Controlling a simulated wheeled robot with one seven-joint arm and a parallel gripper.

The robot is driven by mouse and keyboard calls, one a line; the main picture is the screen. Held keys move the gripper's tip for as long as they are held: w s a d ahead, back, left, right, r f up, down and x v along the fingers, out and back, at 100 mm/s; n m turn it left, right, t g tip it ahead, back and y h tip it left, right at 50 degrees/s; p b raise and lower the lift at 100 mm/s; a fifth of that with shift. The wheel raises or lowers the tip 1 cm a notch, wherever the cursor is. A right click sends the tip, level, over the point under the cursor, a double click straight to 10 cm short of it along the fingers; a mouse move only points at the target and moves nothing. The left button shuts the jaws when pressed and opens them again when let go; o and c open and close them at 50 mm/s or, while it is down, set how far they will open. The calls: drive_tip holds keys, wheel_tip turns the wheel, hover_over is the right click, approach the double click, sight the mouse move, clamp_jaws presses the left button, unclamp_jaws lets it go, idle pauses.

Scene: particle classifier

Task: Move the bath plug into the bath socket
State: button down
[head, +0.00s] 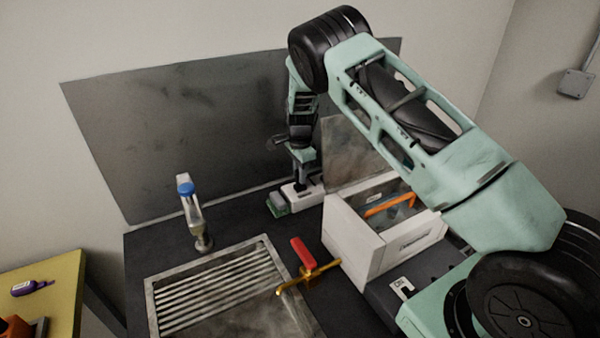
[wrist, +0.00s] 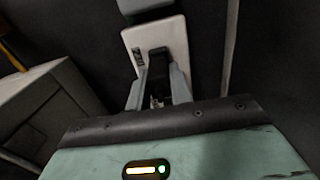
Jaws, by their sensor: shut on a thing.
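My gripper (head: 301,180) is low at the back of the dark worktop, pointing down at a white block (head: 302,193). In the wrist view its fingers (wrist: 158,98) are shut on a dark, blocky piece, which looks like the bath plug (wrist: 157,66). The piece lies over the white block (wrist: 172,36), which has a small label and seems to be the bath socket. I cannot tell whether the plug is seated in it or just above it. A green part (head: 278,204) sits at the block's left end in the head view.
A white open box (head: 352,240) with an orange-handled item stands right of the gripper. A red-handled brass valve (head: 304,258), a metal grated basin (head: 152,292) and a blue-capped bottle (head: 193,209) are in front and left. A metal panel (head: 200,130) stands behind.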

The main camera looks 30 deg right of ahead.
drive_tip(key=shift+f+b, duration=0.35)
drive_tip(key=shift+f, duration=0.3)
drive_tip(key=c, duration=1.2)
unclamp_jaws()
drive_tip(key=shift+o, duration=0.2)
wheel_tip(320, 180, up, 17)
drive_tip(key=b, duration=0.3)
drive_tip(key=shift+r, duration=0.2)
